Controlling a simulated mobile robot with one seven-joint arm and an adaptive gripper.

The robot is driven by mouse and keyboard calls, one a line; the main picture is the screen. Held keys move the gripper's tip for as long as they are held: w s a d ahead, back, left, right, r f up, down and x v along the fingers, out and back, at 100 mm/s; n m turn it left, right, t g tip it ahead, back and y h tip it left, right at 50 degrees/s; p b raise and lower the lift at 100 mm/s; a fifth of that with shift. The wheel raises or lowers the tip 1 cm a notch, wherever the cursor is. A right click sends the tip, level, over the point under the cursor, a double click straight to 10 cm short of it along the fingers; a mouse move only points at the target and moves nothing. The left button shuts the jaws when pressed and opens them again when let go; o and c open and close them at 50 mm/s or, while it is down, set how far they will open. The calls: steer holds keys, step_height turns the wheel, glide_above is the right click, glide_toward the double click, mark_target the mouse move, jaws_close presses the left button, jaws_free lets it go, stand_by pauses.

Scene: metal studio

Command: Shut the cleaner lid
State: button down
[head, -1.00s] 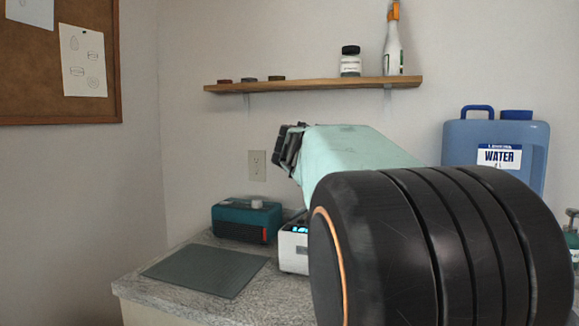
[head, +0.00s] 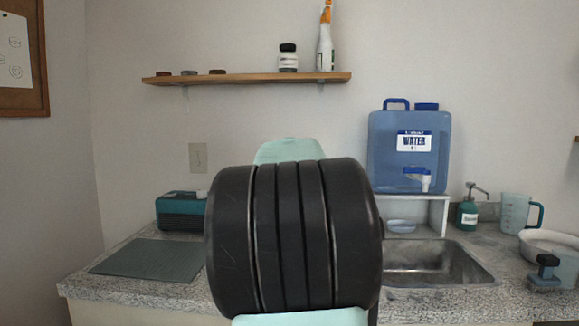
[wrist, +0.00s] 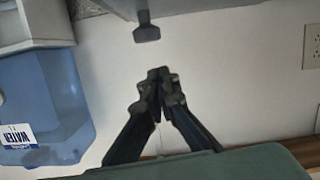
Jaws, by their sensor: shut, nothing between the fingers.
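In the wrist view, which looks upside down, my gripper (wrist: 158,76) is shut and empty, its fingertips together in front of the wall. A grey panel (wrist: 190,12) with a dark knob-like handle (wrist: 147,33) is at the top edge of that view, apart from the fingertips. It looks like the cleaner lid, but only part of it shows, and I cannot tell how far open it is. In the head view my arm hides the gripper and the white cleaner body.
A blue water jug (head: 408,152) stands on a white stand (head: 438,214) behind the sink (head: 435,265). A teal box (head: 178,212) and a dark mat (head: 150,259) lie left of my arm. A wooden shelf (head: 245,78) with bottles hangs above.

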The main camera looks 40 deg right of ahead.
steer(key=shift+s+d+f+m, duration=0.15)
steer(key=shift+f+m, duration=0.1)
steer(key=shift+f, duration=0.25)
steer(key=shift+s+d+f+m, duration=0.15)
steer(key=shift+d+f+m, duration=0.05)
steer(key=shift+f, duration=0.25)
steer(key=shift+s+d+f+m, duration=0.15)
steer(key=shift+f+m, duration=0.1)
steer(key=shift+f, duration=0.25)
steer(key=shift+f+y, duration=0.25)
steer(key=shift+y, duration=0.05)
steer(key=shift+f, duration=0.15)
